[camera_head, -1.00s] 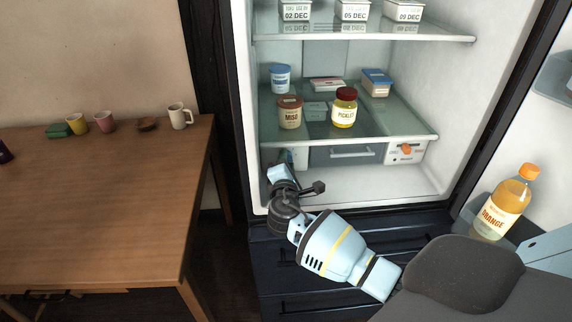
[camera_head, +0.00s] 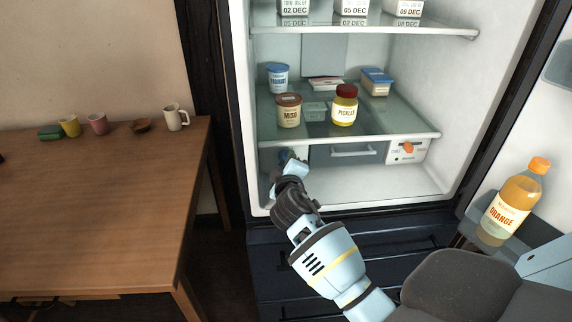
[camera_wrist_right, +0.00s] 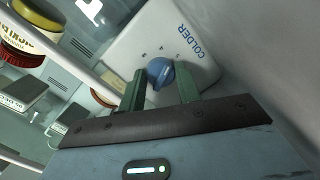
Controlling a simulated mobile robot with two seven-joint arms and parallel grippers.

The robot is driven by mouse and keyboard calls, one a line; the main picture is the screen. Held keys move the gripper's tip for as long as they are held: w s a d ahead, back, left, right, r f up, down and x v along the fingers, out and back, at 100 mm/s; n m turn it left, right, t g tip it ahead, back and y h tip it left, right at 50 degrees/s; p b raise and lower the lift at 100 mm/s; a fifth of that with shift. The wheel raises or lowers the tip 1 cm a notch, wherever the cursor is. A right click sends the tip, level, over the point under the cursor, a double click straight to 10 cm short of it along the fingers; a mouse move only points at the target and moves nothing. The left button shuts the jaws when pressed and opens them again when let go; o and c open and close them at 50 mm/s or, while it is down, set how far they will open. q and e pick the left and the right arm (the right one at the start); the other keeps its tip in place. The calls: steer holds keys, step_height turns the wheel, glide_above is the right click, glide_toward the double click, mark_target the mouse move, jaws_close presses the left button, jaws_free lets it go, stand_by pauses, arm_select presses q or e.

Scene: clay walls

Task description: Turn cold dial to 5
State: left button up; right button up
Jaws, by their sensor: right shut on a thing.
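The cold dial is a round blue knob (camera_wrist_right: 160,72) on a white housing (camera_wrist_right: 200,48) marked "COLDER" in the right wrist view. Small marks sit around the knob, too small to read, so I cannot tell its setting. My right gripper (camera_wrist_right: 161,88) has its two green fingers on either side of the knob and is shut on it. In the head view the right gripper (camera_head: 290,160) reaches into the fridge below the glass shelf at the left, and its wrist hides most of the dial. My left gripper is not in view.
A second control box with an orange knob (camera_head: 408,147) hangs under the shelf's right end, beside a grey drawer (camera_head: 345,153). A miso tub (camera_head: 288,112) and pickle jar (camera_head: 344,108) stand on the shelf above. An orange bottle (camera_head: 512,205) stands in the door. A wooden table (camera_head: 100,210) is at left.

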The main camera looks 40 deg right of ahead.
steer(key=m+y, duration=0.1)
steer(key=m, duration=0.3)
steer(key=shift+f, duration=0.1)
steer(key=shift+m, duration=0.4)
stand_by(0.3)
steer(key=o, duration=1)
steer(key=shift+s, duration=0.1)
steer(key=v, duration=0.6)
steer(key=shift+s, duration=0.15)
steer(key=shift+v, duration=0.75)
